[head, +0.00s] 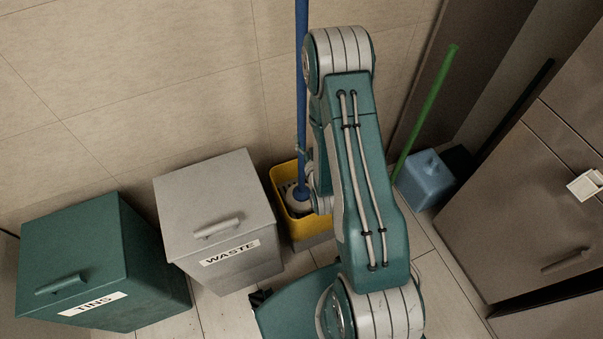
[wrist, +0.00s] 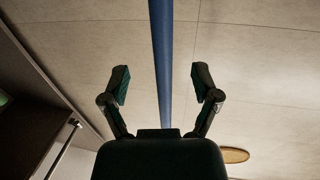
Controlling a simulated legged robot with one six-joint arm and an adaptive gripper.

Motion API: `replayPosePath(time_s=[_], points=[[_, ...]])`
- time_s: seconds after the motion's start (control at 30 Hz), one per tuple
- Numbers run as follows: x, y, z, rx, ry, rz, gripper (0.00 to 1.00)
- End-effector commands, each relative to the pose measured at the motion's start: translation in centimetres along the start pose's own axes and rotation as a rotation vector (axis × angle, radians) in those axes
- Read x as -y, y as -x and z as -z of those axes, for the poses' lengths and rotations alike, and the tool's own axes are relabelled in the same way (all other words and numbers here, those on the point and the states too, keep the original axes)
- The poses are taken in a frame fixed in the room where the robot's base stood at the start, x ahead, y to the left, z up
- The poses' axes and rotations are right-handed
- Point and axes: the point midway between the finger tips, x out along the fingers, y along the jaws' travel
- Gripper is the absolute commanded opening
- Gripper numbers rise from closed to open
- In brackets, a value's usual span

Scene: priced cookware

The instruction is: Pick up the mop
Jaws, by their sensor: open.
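The mop has a long blue handle (head: 301,80) and a pale head (head: 299,192). It stands upright with its head in a yellow bucket (head: 286,212), against the tiled wall. In the wrist view the blue handle (wrist: 161,45) runs upright between my gripper's two fingers. My gripper (wrist: 161,78) is open, with a gap on each side of the handle and neither finger touching it. In the head view my arm hides most of my gripper and part of the bucket.
A grey waste bin (head: 215,205) and a green tins bin (head: 85,255) stand left of the bucket. To the right are a green pole (head: 428,112), a blue container (head: 427,175) and a dark pole (head: 515,110). Brown cabinets (head: 540,200) close off the right side.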

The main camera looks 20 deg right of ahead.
Motion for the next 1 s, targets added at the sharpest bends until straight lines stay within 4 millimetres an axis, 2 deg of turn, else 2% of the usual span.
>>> replayPosePath(time_s=[0.1,0.37,0.6,0.73,0.93,0.97,1.0], points=[[0.0,-2.1,0.1,-0.004,0.000,0.000,0.79],[0.1,-4.5,0.1,-0.002,0.000,0.001,0.79],[0.3,-8.1,-0.1,-0.002,0.000,0.001,0.79],[0.3,-8.8,-0.1,0.001,0.000,0.001,0.79],[0.3,-8.9,-0.1,0.001,0.000,0.001,0.79],[0.3,-8.8,-0.1,0.001,0.000,0.001,0.66],[0.3,-8.8,-0.1,0.001,0.000,0.001,0.48]])
